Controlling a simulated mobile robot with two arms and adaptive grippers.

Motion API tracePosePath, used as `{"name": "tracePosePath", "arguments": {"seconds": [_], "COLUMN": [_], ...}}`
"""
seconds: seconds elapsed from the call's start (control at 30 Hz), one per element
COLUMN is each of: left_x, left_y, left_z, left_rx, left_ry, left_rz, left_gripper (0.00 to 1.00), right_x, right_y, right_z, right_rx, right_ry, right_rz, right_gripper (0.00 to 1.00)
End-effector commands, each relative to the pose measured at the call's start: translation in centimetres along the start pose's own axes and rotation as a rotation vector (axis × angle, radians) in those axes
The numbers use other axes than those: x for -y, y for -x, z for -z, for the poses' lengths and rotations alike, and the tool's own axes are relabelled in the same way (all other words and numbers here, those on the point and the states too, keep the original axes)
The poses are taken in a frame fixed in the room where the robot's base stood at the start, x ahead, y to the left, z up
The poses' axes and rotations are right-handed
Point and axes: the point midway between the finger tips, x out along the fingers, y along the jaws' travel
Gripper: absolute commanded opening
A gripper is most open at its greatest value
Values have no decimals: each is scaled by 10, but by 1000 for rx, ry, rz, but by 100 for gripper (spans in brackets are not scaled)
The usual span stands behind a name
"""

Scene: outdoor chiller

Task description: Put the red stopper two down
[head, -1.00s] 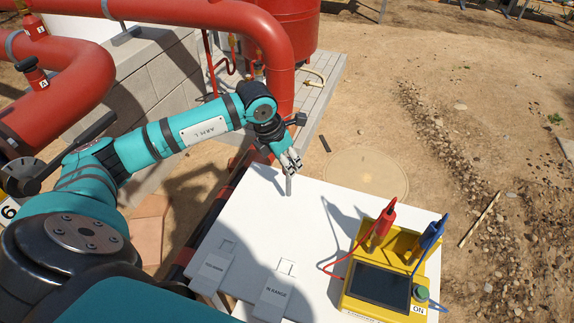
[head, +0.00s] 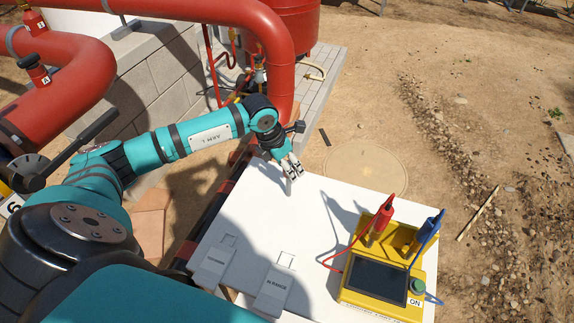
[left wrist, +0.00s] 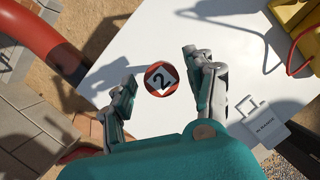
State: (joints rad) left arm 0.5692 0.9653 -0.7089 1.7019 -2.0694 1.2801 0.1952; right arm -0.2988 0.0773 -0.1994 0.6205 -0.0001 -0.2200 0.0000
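In the head view my left gripper (head: 292,172) is low over the far part of the white table (head: 325,240), and the stopper's red top cannot be made out there. My right gripper is not in view.
A yellow tester (head: 350,299) with red and blue clips stands on the table's right side. Two grey label plates, one marked IN RANGE (head: 273,292), lie at the near edge. Red pipes (head: 270,35) run at the back left. The table's middle is clear.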

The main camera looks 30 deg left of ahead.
Motion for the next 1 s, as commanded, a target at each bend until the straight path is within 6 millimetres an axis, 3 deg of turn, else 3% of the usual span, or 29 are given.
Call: {"name": "tracePosePath", "arguments": {"seconds": [0.33,0.8,1.0], "left_x": [-1,-1,0], "left_y": [10,102,121], "left_z": [-1,-1,-1], "left_rx": [3,4,1], "left_ry": [0,0,0], "left_rz": [-2,-3,-1], "left_gripper": [55,55,55], "right_x": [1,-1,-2], "right_y": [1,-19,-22], "right_z": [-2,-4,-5], "right_rx": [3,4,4], "right_ry": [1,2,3], "right_rz": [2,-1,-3], "right_gripper": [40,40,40]}}
